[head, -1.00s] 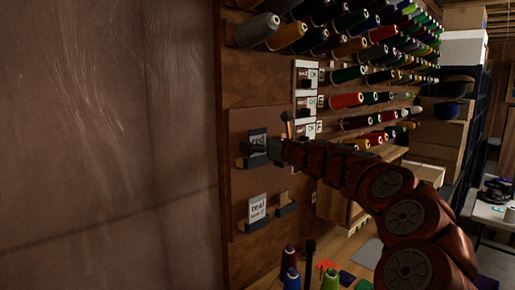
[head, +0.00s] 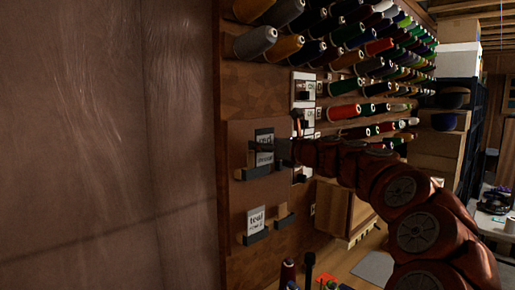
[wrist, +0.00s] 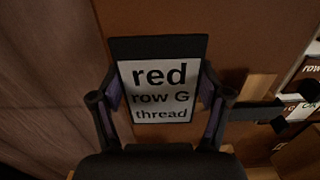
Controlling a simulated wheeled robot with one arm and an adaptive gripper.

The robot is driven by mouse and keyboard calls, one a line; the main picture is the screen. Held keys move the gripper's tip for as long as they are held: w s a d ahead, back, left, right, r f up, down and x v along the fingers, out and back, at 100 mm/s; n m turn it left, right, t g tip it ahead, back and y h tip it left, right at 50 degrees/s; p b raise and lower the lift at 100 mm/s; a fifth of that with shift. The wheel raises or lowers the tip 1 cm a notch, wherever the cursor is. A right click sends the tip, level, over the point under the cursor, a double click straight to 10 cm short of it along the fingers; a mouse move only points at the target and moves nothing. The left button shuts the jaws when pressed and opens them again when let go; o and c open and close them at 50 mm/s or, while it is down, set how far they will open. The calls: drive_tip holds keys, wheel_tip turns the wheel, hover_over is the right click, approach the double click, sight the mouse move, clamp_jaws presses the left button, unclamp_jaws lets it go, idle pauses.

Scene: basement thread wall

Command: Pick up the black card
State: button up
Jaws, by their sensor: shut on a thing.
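The black card (wrist: 158,48) has a white label reading "red row G thread" and fills the middle of the wrist view. It also shows in the head view (head: 264,136), upright in front of the brown board, at the upper holder (head: 252,174). My gripper (wrist: 163,106) is shut on the card, one finger at each side edge. In the head view my gripper (head: 267,148) reaches in from the right across the card. The card's lower edge is hidden by my gripper in the wrist view, and I cannot tell whether it still touches the holder.
A second card with a white "teal" label (head: 255,217) stands in a lower holder (head: 256,238). Rows of thread spools (head: 345,112) stick out above and right. A wooden cabinet (head: 333,205) is at the right. A bare wall (head: 110,130) fills the left.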

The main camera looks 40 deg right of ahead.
drive_tip(key=s+d+r+b, duration=0.1)
drive_tip(key=s, duration=1.1)
drive_tip(key=shift+s+d+b, duration=0.15)
drive_tip(key=shift+d+b, duration=0.2)
